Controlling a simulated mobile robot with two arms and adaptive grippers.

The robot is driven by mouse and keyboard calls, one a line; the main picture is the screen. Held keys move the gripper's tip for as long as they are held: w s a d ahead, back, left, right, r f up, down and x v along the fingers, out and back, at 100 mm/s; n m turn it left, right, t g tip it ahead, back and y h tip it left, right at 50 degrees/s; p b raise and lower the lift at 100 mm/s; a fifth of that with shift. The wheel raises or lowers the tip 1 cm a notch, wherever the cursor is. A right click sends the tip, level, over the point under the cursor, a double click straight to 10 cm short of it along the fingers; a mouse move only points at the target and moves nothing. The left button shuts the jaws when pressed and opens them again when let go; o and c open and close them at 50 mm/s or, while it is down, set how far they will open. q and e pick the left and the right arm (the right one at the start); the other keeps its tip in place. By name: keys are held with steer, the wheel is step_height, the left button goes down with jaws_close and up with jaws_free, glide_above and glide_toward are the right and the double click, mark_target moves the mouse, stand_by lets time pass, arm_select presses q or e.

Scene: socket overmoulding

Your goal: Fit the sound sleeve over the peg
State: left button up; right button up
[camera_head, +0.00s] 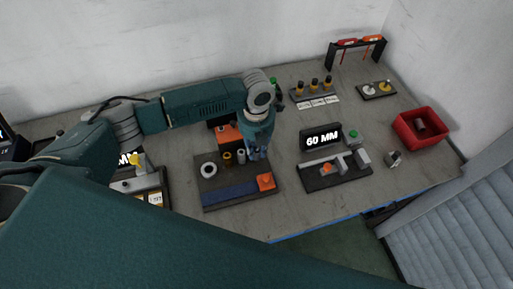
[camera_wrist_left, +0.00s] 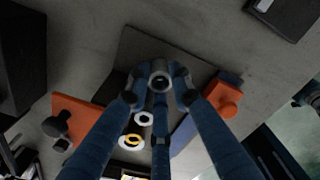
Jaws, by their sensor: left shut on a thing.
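My left gripper (camera_head: 257,153) is over the back right of a dark board (camera_head: 237,205). In the left wrist view its fingers (camera_wrist_left: 160,88) are shut on a grey round sleeve (camera_wrist_left: 160,78), seen end-on with a dark opening. I cannot tell whether it touches the board or what is inside it. Beside it stand a grey cylinder (camera_head: 241,156), a brass-coloured cylinder (camera_head: 227,158) and a white ring (camera_head: 209,169). I cannot tell which part is the peg. A small bluish part at the wrist view's right edge may be my right gripper; its state is unclear.
The board has a blue strip (camera_head: 229,194) and an orange block (camera_head: 265,181). A gauge stand (camera_head: 335,175) sits right, below a "60 MM" display (camera_head: 320,137). A red bin (camera_head: 421,129) holds a part. Bare table lies along the front right.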

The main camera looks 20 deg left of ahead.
arm_select(q)
steer(key=o, duration=1)
steer(key=shift+o, duration=0.2)
step_height(320, 180, up, 12)
